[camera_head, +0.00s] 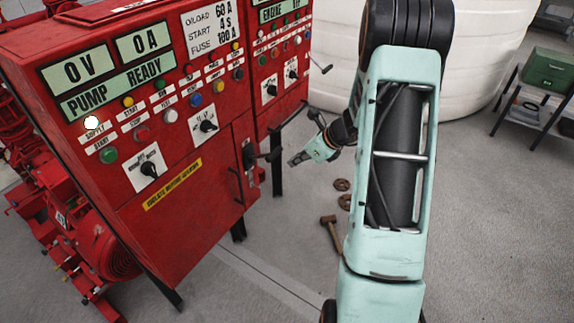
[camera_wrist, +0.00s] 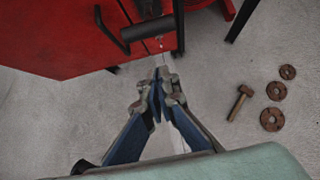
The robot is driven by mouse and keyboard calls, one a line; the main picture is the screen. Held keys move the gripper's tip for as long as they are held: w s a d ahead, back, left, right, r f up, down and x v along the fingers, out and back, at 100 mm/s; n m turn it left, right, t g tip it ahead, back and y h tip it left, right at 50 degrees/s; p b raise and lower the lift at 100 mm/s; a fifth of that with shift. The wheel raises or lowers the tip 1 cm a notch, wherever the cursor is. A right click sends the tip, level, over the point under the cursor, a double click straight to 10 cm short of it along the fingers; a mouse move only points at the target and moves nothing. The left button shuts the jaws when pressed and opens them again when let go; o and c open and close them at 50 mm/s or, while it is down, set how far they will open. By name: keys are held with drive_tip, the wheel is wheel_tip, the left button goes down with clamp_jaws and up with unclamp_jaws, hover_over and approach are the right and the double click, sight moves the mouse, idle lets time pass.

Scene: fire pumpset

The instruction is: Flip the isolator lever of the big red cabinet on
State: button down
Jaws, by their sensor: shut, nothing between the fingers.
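The big red cabinet (camera_head: 110,180) stands at left in the head view, and its red side (camera_wrist: 50,40) fills the upper left of the wrist view.
A thin bent black handle (camera_wrist: 108,32) sits left of the lever. A second red cabinet (camera_head: 278,75) with its own lever (camera_head: 320,66) stands behind. A hammer (camera_wrist: 240,102) and rusty discs (camera_wrist: 272,119) lie on the floor. A white tank (camera_head: 480,60) and bench (camera_head: 525,100) stand behind.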

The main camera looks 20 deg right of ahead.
drive_tip(key=v, duration=0.5)
drive_tip(key=shift+r, duration=0.2)
